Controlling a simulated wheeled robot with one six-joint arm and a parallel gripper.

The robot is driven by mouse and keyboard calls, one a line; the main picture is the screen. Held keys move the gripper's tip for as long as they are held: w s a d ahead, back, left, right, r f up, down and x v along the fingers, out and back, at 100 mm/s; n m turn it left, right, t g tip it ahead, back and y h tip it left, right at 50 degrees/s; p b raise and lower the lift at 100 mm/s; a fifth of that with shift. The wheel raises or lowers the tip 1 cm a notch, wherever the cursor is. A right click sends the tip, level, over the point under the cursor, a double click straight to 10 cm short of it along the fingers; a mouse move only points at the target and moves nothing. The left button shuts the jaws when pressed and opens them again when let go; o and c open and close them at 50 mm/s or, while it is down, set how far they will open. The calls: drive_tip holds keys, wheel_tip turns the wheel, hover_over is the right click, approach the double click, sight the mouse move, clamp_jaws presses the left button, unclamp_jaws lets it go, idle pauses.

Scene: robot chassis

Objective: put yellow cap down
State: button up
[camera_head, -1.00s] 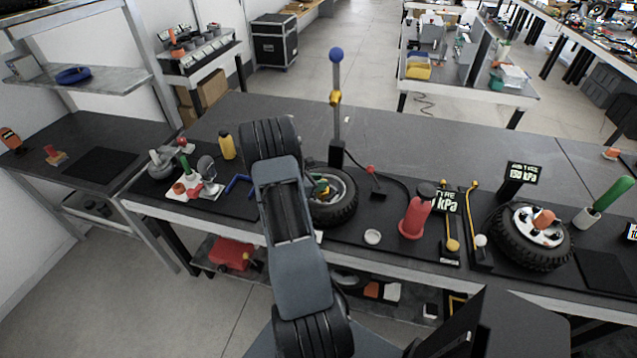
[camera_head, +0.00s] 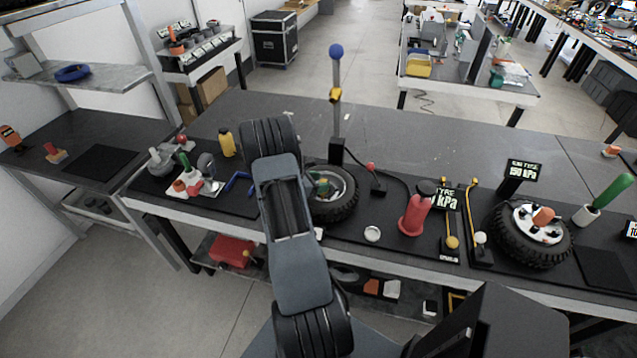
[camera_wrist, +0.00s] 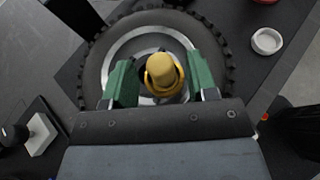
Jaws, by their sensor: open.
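In the wrist view, my gripper (camera_wrist: 161,78) has its two green fingers apart, one on each side of the yellow cap (camera_wrist: 160,68). The cap has a rounded top with a brighter yellow ring at its base. It appears over the middle of the wheel (camera_wrist: 98,48), on or just above the pale hub. The wrist view does not show clearly whether it rests on the hub. In the head view, the wheel (camera_head: 345,206) lies flat on the bench, partly hidden behind my arm, and the fingers and cap are mostly hidden.
A small white dish (camera_head: 372,234) and a red bottle-like piece (camera_head: 414,214) stand right of the wheel. A tall post with a blue ball (camera_head: 336,52) rises behind it. A second wheel (camera_head: 533,238) lies further right. Open bench (camera_head: 420,150) lies behind.

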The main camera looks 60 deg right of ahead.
drive_tip(key=shift+r, duration=0.2)
drive_tip(key=w+a+r+m+t+y+b, duration=0.1)
drive_tip(key=w+a+r+m, duration=0.15)
drive_tip(key=a+r, duration=0.4)
drive_tip(key=w+a+r+m+y+b, duration=0.1)
drive_tip(key=w+a+r, duration=0.25)
drive_tip(key=a, duration=0.65)
drive_tip(key=s+a+r+m+t+y, duration=0.2)
drive_tip(key=a+r+m+t+y, duration=0.1)
drive_tip(key=a, duration=0.5)
drive_tip(key=s+a+r+m+t+y, duration=0.3)
drive_tip(key=a+r, duration=0.1)
drive_tip(key=a, duration=0.5)
drive_tip(key=s+a+r+m+t+y, duration=0.2)
drive_tip(key=a+r+m+t+y, duration=0.1)
drive_tip(key=a, duration=0.6)
drive_tip(key=shift+s+a+r+t+y, duration=0.2)
drive_tip(key=shift+s+t+y, duration=0.15)
drive_tip(key=shift+y, duration=0.15)
